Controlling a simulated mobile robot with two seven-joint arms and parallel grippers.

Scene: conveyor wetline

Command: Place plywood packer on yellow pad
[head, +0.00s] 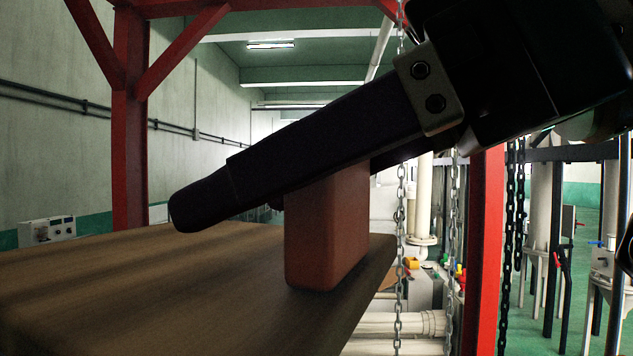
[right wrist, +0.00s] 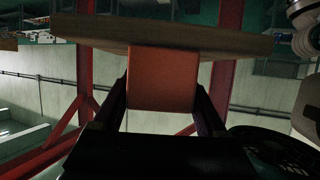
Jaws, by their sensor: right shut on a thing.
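My right gripper (head: 205,203) reaches in from the upper right of the head view; its near dark finger slants across the picture. It is shut on a reddish-brown rectangular block (head: 327,235), which hangs upright below the finger. The block looks plain, and I cannot tell its material. In the right wrist view the block (right wrist: 163,80) sits between the two fingers (right wrist: 162,100). Its far end is at a brown wooden board (right wrist: 90,32); I cannot tell whether they touch. No yellow pad can be made out. My left gripper is not in view.
The wooden board (head: 130,285) fills the lower left of the head view and ends just right of the block. Red posts (head: 130,150) and hanging chains (head: 400,240) stand around it. Pale pipes (head: 405,325) lie behind on the right.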

